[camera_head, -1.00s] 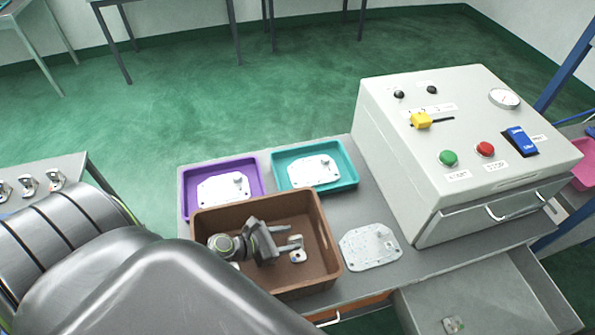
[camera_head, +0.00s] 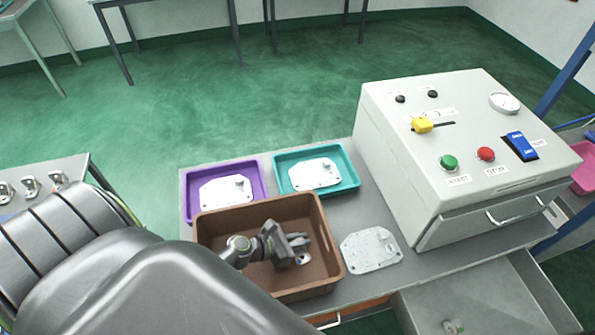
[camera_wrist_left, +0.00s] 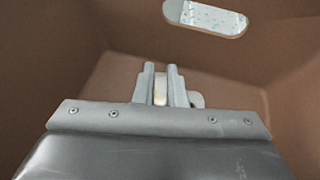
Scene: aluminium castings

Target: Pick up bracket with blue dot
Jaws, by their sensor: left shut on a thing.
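A small pale metal bracket (camera_head: 302,259) is inside the brown bin (camera_head: 214,212), near its right side. My left gripper (camera_head: 303,243) reaches down into the bin and is shut on this bracket. In the left wrist view the two fingers of the left gripper (camera_wrist_left: 160,80) close on the bracket (camera_wrist_left: 197,100), part of which shows to the right of them. No blue dot can be made out on it; the fingers hide part of it. My right gripper is not in view.
Purple (camera_head: 262,190) and teal (camera_head: 355,183) trays, each with a white plate, stand behind the bin. Another plate (camera_head: 371,250) lies to its right, before the grey control box (camera_head: 440,200). An open drawer (camera_head: 500,300) holds a small part. Several brackets (camera_head: 31,187) stand on the left table.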

